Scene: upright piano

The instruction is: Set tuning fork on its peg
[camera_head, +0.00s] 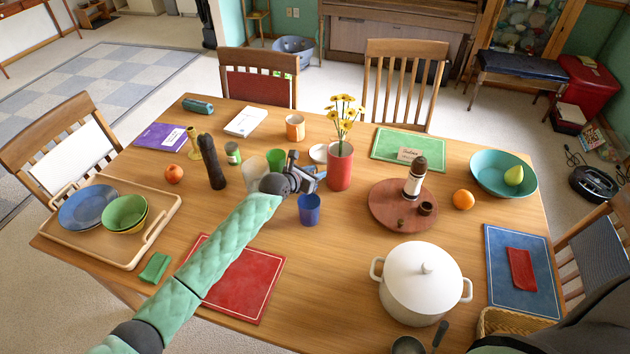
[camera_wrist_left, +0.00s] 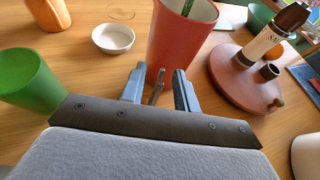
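I cannot make out a tuning fork or its peg for certain in either view. My left gripper (camera_head: 316,178) is above the middle of the table, just left of the red vase (camera_head: 340,166) with yellow flowers. In the left wrist view its two blue fingers (camera_wrist_left: 158,88) are spread apart in front of the vase (camera_wrist_left: 182,35). A small thin brownish piece (camera_wrist_left: 156,92) shows between the fingers; I cannot tell what it is or whether it is touched. My right gripper is not in view.
A blue cup (camera_head: 309,209) stands just below the left gripper, and a green cup (camera_head: 275,160) behind it. A round red-brown board (camera_head: 385,205) holds a bottle and small pots. A white pot (camera_head: 423,285) stands front right. Bare wood lies between the red mat (camera_head: 245,285) and pot.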

